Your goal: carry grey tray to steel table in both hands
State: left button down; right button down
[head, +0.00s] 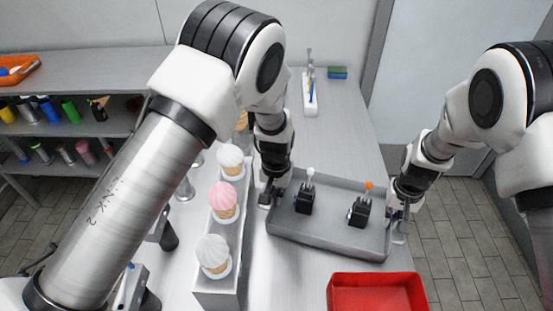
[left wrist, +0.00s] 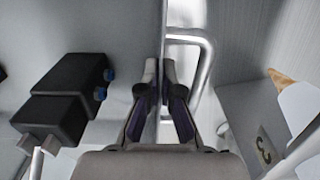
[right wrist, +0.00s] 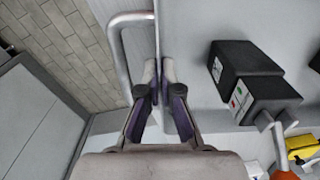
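The grey tray (head: 325,237) is at the right side of the light metal counter, and it looks level. I cannot tell if it touches the counter. Two black boxes stand in it, one with a white-tipped lever (head: 305,198) and one with an orange-tipped lever (head: 359,211). My left gripper (head: 268,196) is at the tray's left side; in the left wrist view its fingers (left wrist: 159,72) are closed around the thin wall beside a handle. My right gripper (head: 399,226) is at the right side; in the right wrist view its fingers (right wrist: 158,72) close on that wall, also beside a handle.
A rack of ice-cream cones (head: 222,280) stands just left of the tray. A red bin (head: 378,292) is in front of it. A white holder (head: 310,95) and a sponge (head: 338,72) are at the back. Shelves with bottles (head: 80,90) stand at the left.

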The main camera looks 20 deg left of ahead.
pick_arm(q)
jog(key=shift+f+b, duration=0.35)
jog(key=shift+f, duration=0.35)
pick_arm(e)
jog(key=shift+f, duration=0.65)
pick_arm(q)
jog(key=c, duration=1.3)
grip_release()
pick_arm(e)
jog(key=c, duration=1.3)
grip_release()
pick_arm(q)
jog(key=shift+r, duration=0.1)
pick_arm(e)
jog(key=shift+r, duration=0.1)
